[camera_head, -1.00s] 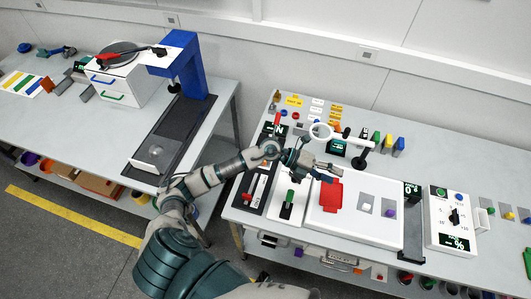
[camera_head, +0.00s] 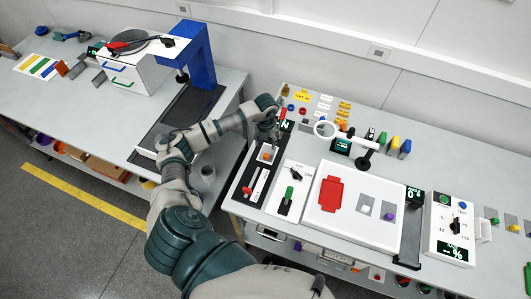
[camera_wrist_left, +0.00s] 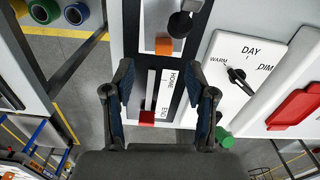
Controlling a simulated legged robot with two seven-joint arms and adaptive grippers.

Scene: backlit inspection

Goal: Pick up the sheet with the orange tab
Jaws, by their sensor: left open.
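The sheet with the orange tab (camera_head: 264,156) lies on the dark slide track at the left end of the right-hand bench. In the left wrist view its orange tab (camera_wrist_left: 163,46) shows ahead of the fingers, with a pale sheet around it partly covered by a dark round part. My left gripper (camera_head: 277,134) hangs near the sheet, beside its upper right in the head view. My right gripper is out of view.
A white light panel (camera_head: 340,232) bears a red sheet (camera_head: 330,194) and grey sheets with white and purple tabs. A dial box (camera_head: 296,174) and a red slider knob (camera_wrist_left: 147,118) are close by.

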